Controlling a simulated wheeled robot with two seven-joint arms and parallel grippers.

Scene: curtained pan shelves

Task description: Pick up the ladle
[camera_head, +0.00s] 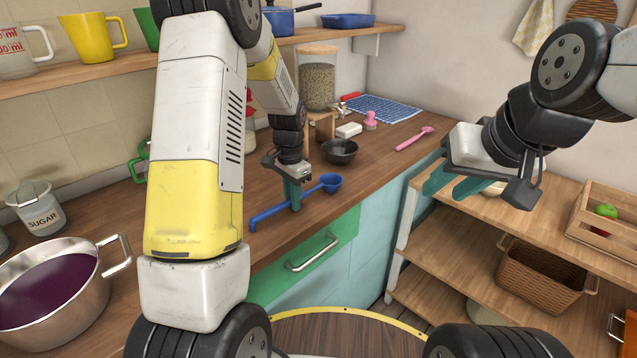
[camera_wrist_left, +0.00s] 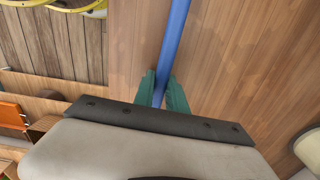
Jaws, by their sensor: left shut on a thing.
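A blue ladle (camera_head: 268,213) lies along the wooden counter near its front edge, its bowl (camera_head: 330,183) at the right end. My left gripper (camera_head: 295,204) reaches down over it and is shut on its handle. In the left wrist view the blue handle (camera_wrist_left: 174,45) runs between the green fingertips of my left gripper (camera_wrist_left: 161,92). I cannot tell whether the ladle is clear of the counter. My right gripper (camera_head: 448,190) hangs at the right, away from the ladle, its green fingers apart with nothing seen between them.
A dark bowl (camera_head: 340,150), a pink spoon (camera_head: 414,139) and a white block (camera_head: 348,130) sit on the counter behind the ladle. A pot of purple liquid (camera_head: 50,284) stands at the left. A wooden shelf unit (camera_head: 540,205) with a basket (camera_head: 542,274) is at the right.

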